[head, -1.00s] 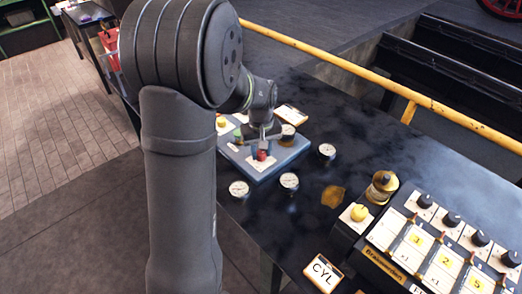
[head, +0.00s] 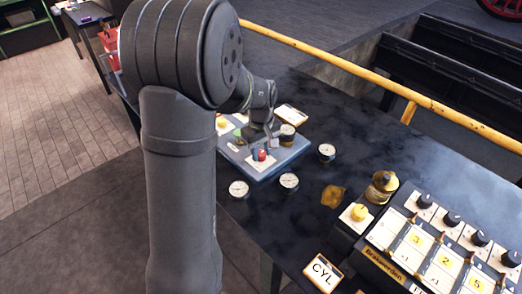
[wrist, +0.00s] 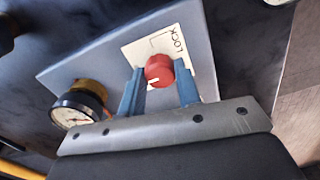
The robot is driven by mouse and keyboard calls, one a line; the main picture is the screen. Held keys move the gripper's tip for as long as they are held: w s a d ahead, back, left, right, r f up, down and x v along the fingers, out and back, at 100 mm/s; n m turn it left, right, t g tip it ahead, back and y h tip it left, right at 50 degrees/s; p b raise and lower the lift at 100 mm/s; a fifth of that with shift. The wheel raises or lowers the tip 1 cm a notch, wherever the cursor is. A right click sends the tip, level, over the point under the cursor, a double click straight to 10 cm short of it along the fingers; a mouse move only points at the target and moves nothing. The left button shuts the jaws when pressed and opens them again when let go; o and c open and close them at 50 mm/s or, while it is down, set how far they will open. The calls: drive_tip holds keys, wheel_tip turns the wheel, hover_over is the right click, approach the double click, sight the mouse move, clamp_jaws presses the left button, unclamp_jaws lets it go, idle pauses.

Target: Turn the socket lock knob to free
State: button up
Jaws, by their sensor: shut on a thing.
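The red socket lock knob (wrist: 159,72) sits on a white label plate (wrist: 148,50) marked LOCK, on a blue-grey panel (wrist: 88,65). A short white mark shows on the knob, on the side away from the word LOCK. My gripper (wrist: 160,74) has its two blue fingers at either side of the knob and is shut on it. In the head view the red knob (head: 261,155) shows just below my gripper (head: 263,143), on the blue base plate (head: 276,168) on the dark bench.
A gauge (wrist: 78,109) stands on the panel left of my gripper in the wrist view. In the head view, loose gauges (head: 289,182) lie near the plate, with an oil can (head: 382,187) and a knob console (head: 425,258) to the right. A yellow rail (head: 360,72) runs behind the bench.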

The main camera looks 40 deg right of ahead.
sight(261, 153)
drive_tip(key=o, duration=1)
drive_tip(key=shift+c, duration=0.2)
drive_tip(key=shift+r, duration=0.1)
wheel_tip(261, 153, up, 17)
drive_tip(key=shift+r, duration=0.15)
wheel_tip(261, 153, down, 18)
drive_tip(key=shift+r, duration=0.2)
idle(0.3)
